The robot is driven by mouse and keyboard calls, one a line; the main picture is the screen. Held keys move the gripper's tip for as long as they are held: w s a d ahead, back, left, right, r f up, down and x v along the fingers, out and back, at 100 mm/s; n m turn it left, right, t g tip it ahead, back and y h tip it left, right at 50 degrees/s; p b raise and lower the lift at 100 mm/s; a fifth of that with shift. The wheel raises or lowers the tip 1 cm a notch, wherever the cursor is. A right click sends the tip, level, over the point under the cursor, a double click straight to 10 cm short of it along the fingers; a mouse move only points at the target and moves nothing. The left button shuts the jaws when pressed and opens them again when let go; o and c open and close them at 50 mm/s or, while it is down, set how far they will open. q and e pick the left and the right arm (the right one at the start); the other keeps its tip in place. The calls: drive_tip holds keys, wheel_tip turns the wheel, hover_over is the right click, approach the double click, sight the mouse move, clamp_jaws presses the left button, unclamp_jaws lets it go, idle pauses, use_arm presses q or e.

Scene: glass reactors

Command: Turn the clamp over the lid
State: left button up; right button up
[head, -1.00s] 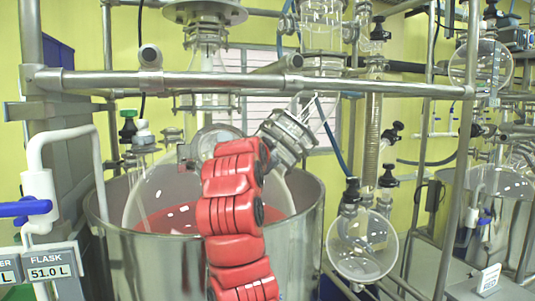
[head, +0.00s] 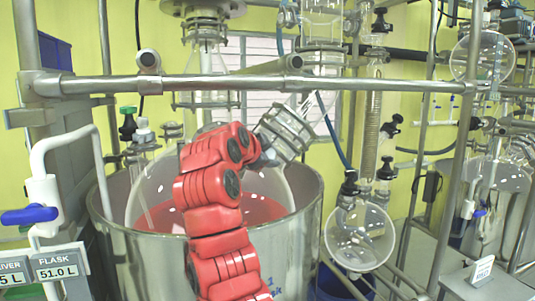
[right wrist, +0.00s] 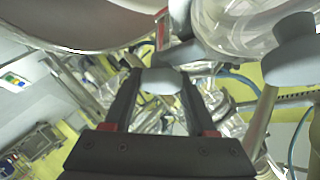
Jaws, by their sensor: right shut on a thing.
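My right arm comes up from the bottom of the head view in front of the glass reactor flask (head: 152,195). Its dark wrist end (head: 268,156) meets the metal flange (head: 286,132) on the flask's angled neck; its fingers are hidden there. In the right wrist view my right gripper (right wrist: 160,78) is shut on a light grey rounded piece (right wrist: 161,86), which looks like the clamp's handle. The rest of the clamp and the lid under it cannot be told apart clearly. My left gripper is not in view.
A steel vessel (head: 150,262) surrounds the flask. A horizontal steel bar (head: 210,83) crosses above the arm. A round glass receiver (head: 360,236) hangs at right. A white pipe with a blue-handled valve (head: 30,214) stands at left.

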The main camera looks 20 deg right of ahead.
drive_tip(key=o, duration=1.4)
drive_tip(key=b+v, duration=0.2)
drive_tip(key=v, duration=1.5)
drive_tip(key=shift+s+a+b, duration=0.1)
drive_tip(key=shift+s+b, duration=0.05)
drive_tip(key=shift+b, duration=0.15)
